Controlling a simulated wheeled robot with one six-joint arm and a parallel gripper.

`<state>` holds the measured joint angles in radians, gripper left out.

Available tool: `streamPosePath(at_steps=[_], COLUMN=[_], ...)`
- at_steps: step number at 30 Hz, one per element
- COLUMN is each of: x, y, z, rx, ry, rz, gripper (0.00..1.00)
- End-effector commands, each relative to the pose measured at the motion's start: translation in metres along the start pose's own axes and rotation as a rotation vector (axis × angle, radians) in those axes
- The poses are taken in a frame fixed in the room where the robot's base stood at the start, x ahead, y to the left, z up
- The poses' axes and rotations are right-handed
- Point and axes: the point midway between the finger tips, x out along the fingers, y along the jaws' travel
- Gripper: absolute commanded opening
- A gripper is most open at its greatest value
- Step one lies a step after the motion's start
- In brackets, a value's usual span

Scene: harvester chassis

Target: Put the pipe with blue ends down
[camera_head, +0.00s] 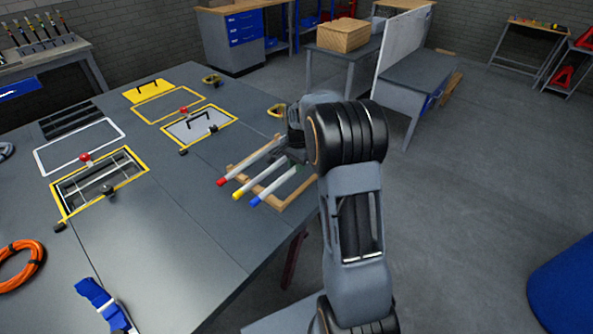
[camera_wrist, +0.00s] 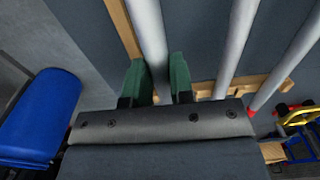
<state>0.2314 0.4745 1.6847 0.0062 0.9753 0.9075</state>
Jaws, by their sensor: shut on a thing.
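The pipe with blue ends (camera_head: 280,184) is pale grey, and its blue near end shows in the head view. It is the frontmost of three pipes over a wooden rack (camera_head: 301,191). In the wrist view, my gripper (camera_wrist: 158,78) has its green fingers on either side of this pipe (camera_wrist: 148,30), shut on it. Its ends are out of the wrist view. I cannot tell whether it touches the rack. In the head view my arm hides its far end and most of my gripper.
A yellow-ended pipe (camera_head: 259,180) and a red-ended pipe (camera_head: 245,165) lie roughly parallel beside it. The grey table (camera_head: 185,235) has yellow-framed openings, an orange hose coil (camera_head: 20,268) and a blue item (camera_head: 100,300). Clear table lies left of the rack. A blue barrel (camera_head: 562,285) stands right.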

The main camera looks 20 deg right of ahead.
Motion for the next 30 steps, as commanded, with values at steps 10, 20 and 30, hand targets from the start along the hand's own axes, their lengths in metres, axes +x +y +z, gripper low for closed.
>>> streamPosePath(at_steps=[10,20,30], x=[0.028,0.032,0.031], y=[0.0,0.001,0.001], z=[0.001,0.001,0.001], rx=[0.0,0.0,0.0], ry=[0.001,0.0,0.0], rz=[-0.001,0.0,0.001], gripper=[0.0,0.26,0.47])
